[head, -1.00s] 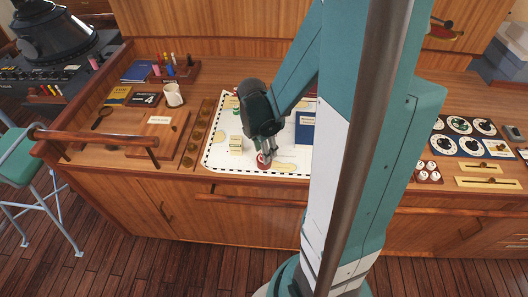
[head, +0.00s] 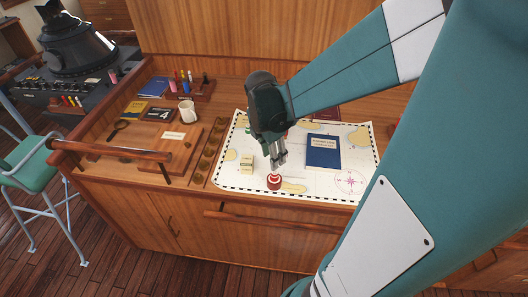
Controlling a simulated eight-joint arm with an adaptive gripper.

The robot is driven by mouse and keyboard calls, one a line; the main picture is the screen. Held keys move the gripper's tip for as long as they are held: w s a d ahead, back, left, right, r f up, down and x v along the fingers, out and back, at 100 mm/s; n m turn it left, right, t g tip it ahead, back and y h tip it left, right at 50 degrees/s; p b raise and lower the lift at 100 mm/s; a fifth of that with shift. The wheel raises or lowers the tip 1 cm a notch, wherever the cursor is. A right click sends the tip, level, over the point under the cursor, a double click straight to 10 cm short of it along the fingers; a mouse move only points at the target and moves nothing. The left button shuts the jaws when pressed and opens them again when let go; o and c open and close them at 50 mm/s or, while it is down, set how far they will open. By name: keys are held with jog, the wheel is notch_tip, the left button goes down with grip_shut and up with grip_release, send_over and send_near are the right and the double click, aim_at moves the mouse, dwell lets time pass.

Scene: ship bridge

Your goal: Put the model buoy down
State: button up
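The model buoy, a small red piece with a pale top (head: 274,183), stands upright near the front edge of the white chart (head: 235,187) on the wooden console. My gripper (head: 278,166) points down just above and slightly behind the buoy. Its two slim fingers show a narrow gap with nothing visible between them. The fingertips look clear of the buoy, though the distance is small in this view.
A wooden strip with round recesses (head: 208,150), a white mug (head: 187,112) and a wooden handrail (head: 110,151) lie further left.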

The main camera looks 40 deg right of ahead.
jog(key=shift+a+r, duration=0.1)
jog(key=shift+r, duration=0.5)
dwell(0.4)
jog(key=s+a+r+m+t+y, duration=0.1)
jog(key=s+a+r+m+t, duration=0.1)
jog(key=a+r+m, duration=0.4)
jog(key=s+a+r+m+t, duration=0.3)
jog(key=a+r+m+t, duration=0.2)
jog(key=a+m, duration=0.7)
jog(key=shift+s+a+r+y, duration=0.2)
jog(key=shift+a+r+y, duration=0.2)
jog(key=shift+a+r, duration=0.65)
jog(key=shift+a+f, duration=0.15)
jog(key=shift+f, duration=0.2)
